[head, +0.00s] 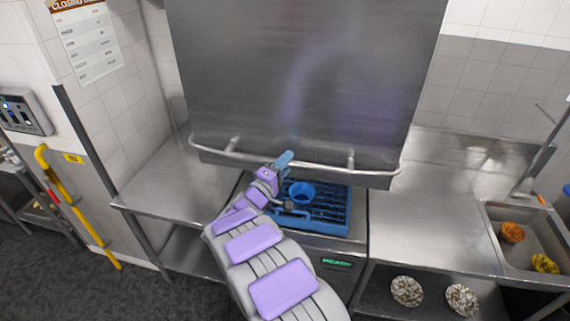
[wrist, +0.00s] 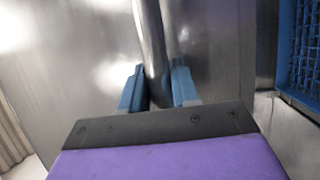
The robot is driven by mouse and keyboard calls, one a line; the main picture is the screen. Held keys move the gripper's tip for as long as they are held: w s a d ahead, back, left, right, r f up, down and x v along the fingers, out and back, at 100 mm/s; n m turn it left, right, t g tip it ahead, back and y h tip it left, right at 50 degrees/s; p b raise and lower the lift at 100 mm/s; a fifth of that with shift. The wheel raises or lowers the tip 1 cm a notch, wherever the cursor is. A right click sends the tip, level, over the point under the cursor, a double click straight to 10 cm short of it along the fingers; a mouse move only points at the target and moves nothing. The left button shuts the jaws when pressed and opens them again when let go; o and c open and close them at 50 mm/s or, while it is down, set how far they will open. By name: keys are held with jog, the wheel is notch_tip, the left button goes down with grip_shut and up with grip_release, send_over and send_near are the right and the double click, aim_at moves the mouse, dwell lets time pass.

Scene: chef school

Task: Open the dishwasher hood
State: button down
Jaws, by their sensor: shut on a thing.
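The dishwasher hood (head: 300,70) is a large steel box in the upper middle of the head view. It stands raised, with a gap between its lower edge and the blue rack below. A long bar handle (head: 320,168) runs along its lower front edge. My gripper (head: 284,158) is at this bar, left of its middle. In the wrist view the bar (wrist: 152,45) passes between my two blue fingers (wrist: 158,88), which are shut on it. The contact faces of the fingers are partly hidden.
A blue dish rack (head: 325,215) with a blue cup-like item (head: 302,192) sits under the hood. Steel counters flank it left (head: 170,190) and right (head: 430,215). A sink (head: 530,240) is at the right. A yellow pole (head: 75,205) leans on the left wall.

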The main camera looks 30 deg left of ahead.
jog(key=c, duration=0.9)
grip_release()
jog(key=shift+f, duration=0.1)
jog(key=shift+a, duration=0.1)
jog(key=b+v, duration=0.2)
jog(key=v, duration=1.5)
jog(key=shift+s+a+f+b, duration=0.1)
jog(key=shift+s+f+b, duration=0.05)
jog(key=shift+b, duration=0.15)
